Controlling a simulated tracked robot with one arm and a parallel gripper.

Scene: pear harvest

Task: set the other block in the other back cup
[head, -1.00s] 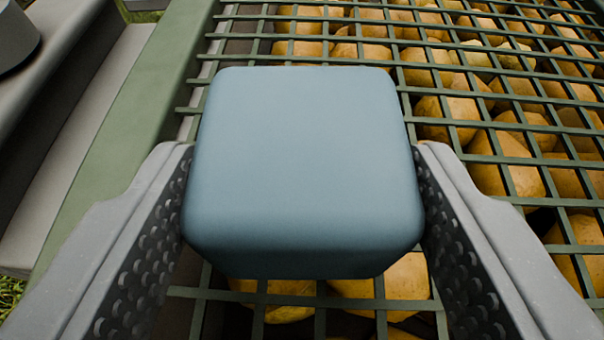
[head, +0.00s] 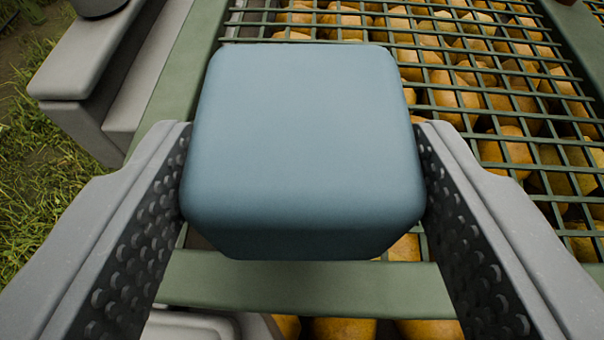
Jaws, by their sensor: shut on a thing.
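A blue block (head: 305,140) with rounded edges fills the middle of the view. My gripper (head: 305,165) is shut on it, with one studded grey finger against its left side and one against its right. The block is held above a green grate and hides part of it. No back cup can be clearly made out.
Pears (head: 505,150) lie beneath the green grate (head: 440,25). A green frame rail (head: 225,278) runs below the block, with more pears (head: 345,328) at the bottom edge. A grey ledge (head: 75,75) and grass (head: 40,190) are at left.

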